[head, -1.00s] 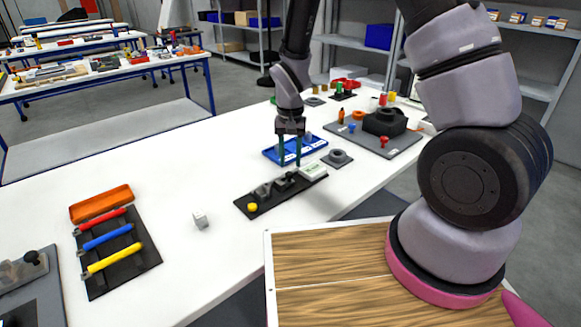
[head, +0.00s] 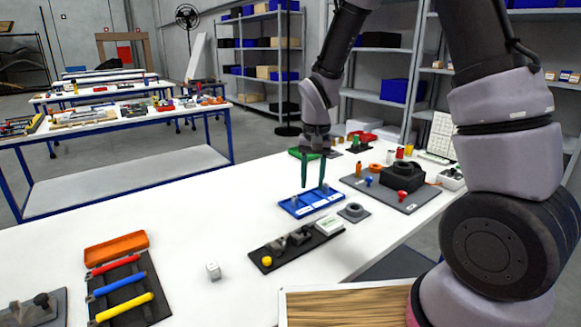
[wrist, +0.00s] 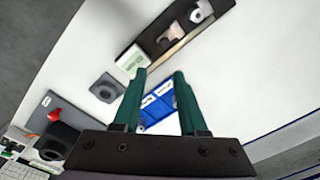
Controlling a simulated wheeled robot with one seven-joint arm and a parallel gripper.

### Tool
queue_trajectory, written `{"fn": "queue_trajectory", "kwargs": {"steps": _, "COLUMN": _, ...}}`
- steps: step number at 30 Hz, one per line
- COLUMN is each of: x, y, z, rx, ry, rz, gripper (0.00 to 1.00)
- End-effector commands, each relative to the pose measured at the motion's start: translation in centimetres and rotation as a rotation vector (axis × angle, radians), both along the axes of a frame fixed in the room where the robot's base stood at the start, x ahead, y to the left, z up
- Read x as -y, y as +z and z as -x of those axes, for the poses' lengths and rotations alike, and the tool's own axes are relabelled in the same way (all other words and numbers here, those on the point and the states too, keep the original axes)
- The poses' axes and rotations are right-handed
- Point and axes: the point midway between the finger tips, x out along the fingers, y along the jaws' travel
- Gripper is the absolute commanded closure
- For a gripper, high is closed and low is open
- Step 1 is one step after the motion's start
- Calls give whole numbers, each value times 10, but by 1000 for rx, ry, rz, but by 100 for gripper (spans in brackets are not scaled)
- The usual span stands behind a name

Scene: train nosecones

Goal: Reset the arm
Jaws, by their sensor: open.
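My gripper (head: 313,171) is open and empty, with its two green fingers pointing down above the white table (head: 190,235). In the head view the fingertips are just over the far side of a blue tray (head: 312,201). In the wrist view the green fingers (wrist: 163,95) reach away from the camera, with the blue tray (wrist: 157,106) between and below them. Nothing is held between the fingers.
A black board (head: 290,252) with grey parts and a yellow knob lies in front of the tray. A grey board with a black block (head: 401,179) stands right. Colored-handled tools (head: 118,288) lie left.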

Motion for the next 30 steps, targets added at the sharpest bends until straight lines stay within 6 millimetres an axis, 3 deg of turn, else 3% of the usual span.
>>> {"fn": "queue_trajectory", "kwargs": {"steps": 1, "x": 8, "y": 20, "z": -1, "rx": 26, "ry": -15, "rz": -21, "gripper": 58}}
{"fn": "queue_trajectory", "kwargs": {"steps": 6, "x": 39, "y": 84, "z": 7, "rx": 106, "ry": -51, "rz": -85, "gripper": 58}}
{"fn": "queue_trajectory", "kwargs": {"steps": 15, "x": 92, "y": 178, "z": 47, "rx": 268, "ry": -100, "rz": -166, "gripper": 58}}
{"fn": "queue_trajectory", "kwargs": {"steps": 24, "x": 133, "y": 241, "z": 109, "rx": 447, "ry": -135, "rz": -202, "gripper": 58}}
{"fn": "queue_trajectory", "kwargs": {"steps": 30, "x": 146, "y": 260, "z": 142, "rx": 537, "ry": -146, "rz": -201, "gripper": 58}}
